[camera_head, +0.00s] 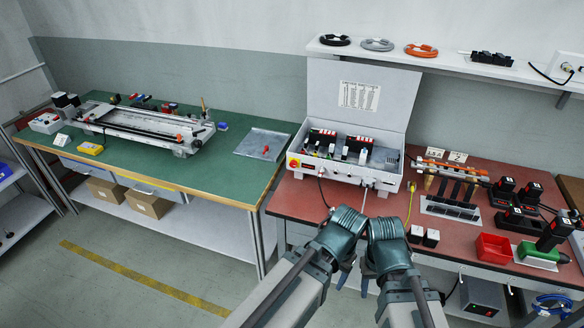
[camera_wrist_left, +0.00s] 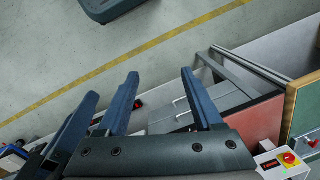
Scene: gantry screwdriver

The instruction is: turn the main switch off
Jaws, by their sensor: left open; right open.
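The main switch (camera_head: 294,163) is a red knob on a yellow plate, on the left end of the front of the white control box (camera_head: 340,175). It also shows in the left wrist view at the lower right corner (camera_wrist_left: 290,158); its turn position is too small to tell. My left gripper (camera_head: 346,278) is below and right of the switch, in front of the table edge, apart from it. It is open and empty, and its fingers show in the left wrist view (camera_wrist_left: 161,73). My right gripper (camera_head: 367,284) is open beside it, fingers down, touching nothing that I can see.
The box lid stands open. A red-topped bench (camera_head: 290,203) carries the box, a yellow cable (camera_head: 411,200), black-and-white blocks (camera_head: 431,237), a red bin (camera_head: 493,247) and battery chargers. A green bench (camera_head: 225,175) stands left. Floor in front is clear.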

